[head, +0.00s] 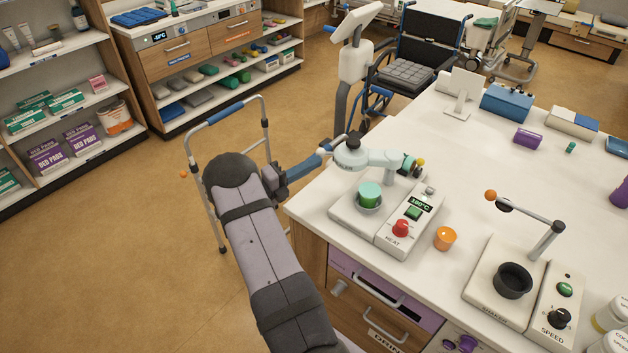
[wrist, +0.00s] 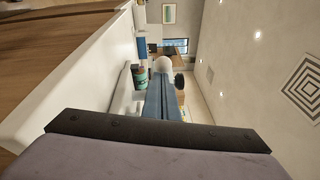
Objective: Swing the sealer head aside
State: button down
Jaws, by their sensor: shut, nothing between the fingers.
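The heat sealer (head: 391,238) stands on the white bench, with a 180°C display, a red knob and a green button. Its pale mint swing arm (head: 379,158) runs right from a round hub topped by a black knob to a dark-and-teal end with a yellow ball (head: 421,162). A green cylinder (head: 369,194) sits in a grey cup on the base, in front of the arm. My gripper (head: 327,149) is shut and empty at the hub's left side; I cannot tell whether it touches. In the wrist view, my blue fingers (wrist: 161,98) point at a pale rounded part (wrist: 163,64).
An orange cup (head: 445,238) stands right of the sealer. A shaker (head: 502,282) with an orange-ball arm is further right. A walker frame (head: 265,115) stands left of the bench. The bench's left edge (head: 304,216) runs close under my gripper.

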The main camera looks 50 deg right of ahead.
jog(key=shift+w+d+r+b, duration=0.15)
jog(key=shift+w+d+b, duration=0.7)
jog(key=shift+d, duration=0.35)
jog(key=shift+w+d+r+b, duration=0.15)
jog(key=shift+w+d+b, duration=0.45)
jog(key=shift+w+d, duration=0.45)
jog(key=shift+s+d, duration=0.1)
jog(key=shift+s, duration=0.05)
jog(key=w+f+b+v, duration=0.1)
jog(key=w+v, duration=0.1)
jog(key=v, duration=0.9)
jog(key=shift+w+f, duration=0.1)
